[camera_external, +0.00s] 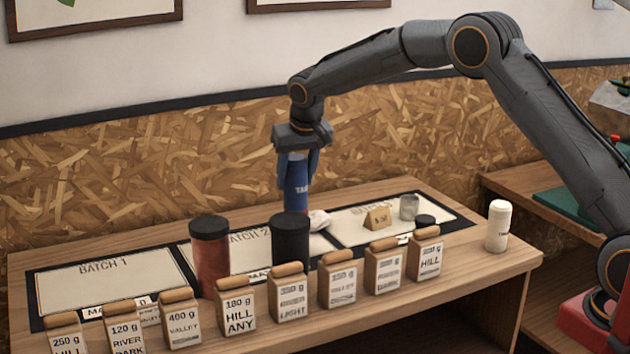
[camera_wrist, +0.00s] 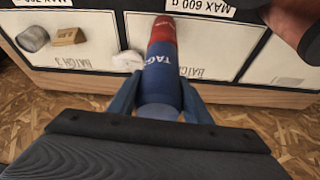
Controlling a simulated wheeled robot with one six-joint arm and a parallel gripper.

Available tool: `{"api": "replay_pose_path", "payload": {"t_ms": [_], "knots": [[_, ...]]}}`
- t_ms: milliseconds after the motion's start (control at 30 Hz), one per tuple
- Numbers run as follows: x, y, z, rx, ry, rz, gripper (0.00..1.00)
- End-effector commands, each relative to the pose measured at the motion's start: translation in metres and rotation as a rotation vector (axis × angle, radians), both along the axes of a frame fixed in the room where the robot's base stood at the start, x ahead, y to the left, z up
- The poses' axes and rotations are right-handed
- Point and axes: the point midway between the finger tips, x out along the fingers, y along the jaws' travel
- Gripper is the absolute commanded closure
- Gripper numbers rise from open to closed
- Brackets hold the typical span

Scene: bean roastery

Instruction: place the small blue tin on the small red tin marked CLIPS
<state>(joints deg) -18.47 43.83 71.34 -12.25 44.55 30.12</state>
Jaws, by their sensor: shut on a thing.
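My gripper (camera_external: 298,172) is shut on the small blue tin (camera_external: 297,188) and holds it upright above the middle of the table. In the wrist view the blue tin (camera_wrist: 161,85) shows white lettering that reads TAGS, between the two fingers (camera_wrist: 158,98). A small red tin (camera_wrist: 163,32) shows directly beyond the blue tin's far end, in line with it. I cannot tell whether the two tins touch. The red tin's CLIPS marking cannot be read.
A dark red canister with a black lid (camera_external: 209,262) stands left of the black one. Several labelled bags (camera_external: 235,305) line the front edge. A crumpled white thing (camera_external: 319,220), a small tan block (camera_external: 378,217), a grey cylinder (camera_external: 409,207) and a white bottle (camera_external: 498,228) stand to the right.

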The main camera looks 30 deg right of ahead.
Motion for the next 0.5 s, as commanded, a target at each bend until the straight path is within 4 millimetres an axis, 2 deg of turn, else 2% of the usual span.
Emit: {"api": "replay_pose_path", "payload": {"t_ms": [33,67,167,500], "knots": [[0.0003,0.0001,-0.0016,0.0,0.0,0.0,0.85],[0.0,0.0,-0.0026,0.0,0.001,0.0,0.54],[-0.0001,0.0,-0.0018,0.0,0.0,0.0,0.37],[-0.0001,0.0001,0.0008,0.0,0.0,0.0,0.37]]}}
